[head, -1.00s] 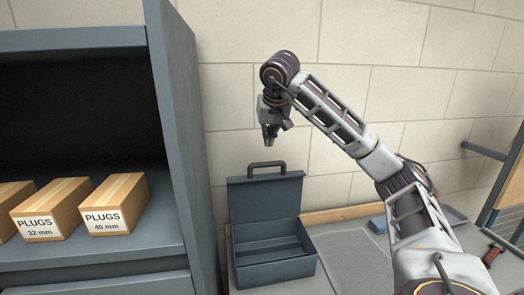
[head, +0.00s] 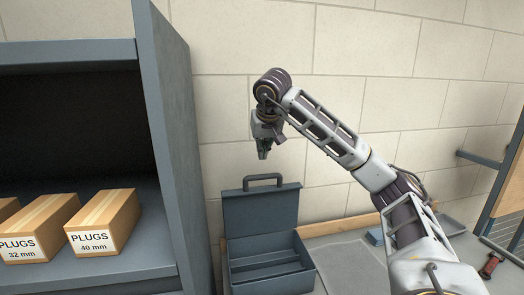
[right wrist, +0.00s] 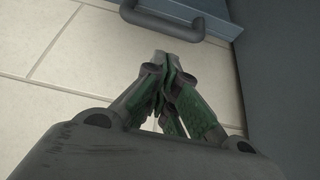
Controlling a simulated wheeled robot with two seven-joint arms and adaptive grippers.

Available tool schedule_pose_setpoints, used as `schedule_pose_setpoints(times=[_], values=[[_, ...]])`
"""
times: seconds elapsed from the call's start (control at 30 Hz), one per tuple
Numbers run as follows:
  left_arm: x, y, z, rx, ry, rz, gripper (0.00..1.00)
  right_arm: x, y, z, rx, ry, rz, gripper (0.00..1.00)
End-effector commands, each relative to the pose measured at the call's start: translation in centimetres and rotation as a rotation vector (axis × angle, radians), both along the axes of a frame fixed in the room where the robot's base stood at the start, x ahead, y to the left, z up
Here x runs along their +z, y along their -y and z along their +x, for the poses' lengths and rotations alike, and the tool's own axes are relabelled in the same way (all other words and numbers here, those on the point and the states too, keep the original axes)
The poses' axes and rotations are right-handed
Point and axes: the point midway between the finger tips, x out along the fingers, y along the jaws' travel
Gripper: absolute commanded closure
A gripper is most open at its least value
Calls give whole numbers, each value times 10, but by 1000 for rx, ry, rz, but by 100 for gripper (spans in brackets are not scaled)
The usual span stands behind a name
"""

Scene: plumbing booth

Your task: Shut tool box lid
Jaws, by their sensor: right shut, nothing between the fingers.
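The grey-blue tool box (head: 272,284) stands on the bench with its lid (head: 262,218) raised upright at the back and its inside showing. A dark handle (head: 263,177) sits on the lid's top edge. My right gripper (head: 263,156) is shut and empty, pointing down, just above the handle in the head view and apart from it. In the right wrist view the shut fingertips (right wrist: 165,55) point toward the handle (right wrist: 165,22), with the lid's edge (right wrist: 215,15) beside it. My left gripper is not in view.
A grey shelf (head: 178,140) with cardboard boxes of plugs (head: 104,222) stands close at the left. A brick wall (head: 345,60) is behind the box.

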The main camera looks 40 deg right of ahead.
Motion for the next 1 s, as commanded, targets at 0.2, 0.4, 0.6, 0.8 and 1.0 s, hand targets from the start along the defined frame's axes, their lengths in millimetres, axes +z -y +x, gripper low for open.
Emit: schedule_pose_setpoints(times=[0.2,0.4,0.6,0.8,1.0], values=[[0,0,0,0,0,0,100,-21,6,10,-1,-4,0,100],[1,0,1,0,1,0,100,-42,12,21,-2,-4,-1,100],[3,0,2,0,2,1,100,-62,18,31,-1,-3,0,100],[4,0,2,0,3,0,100,-72,21,37,-1,-2,-1,100],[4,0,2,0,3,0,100,-75,21,38,-1,-1,0,100]])
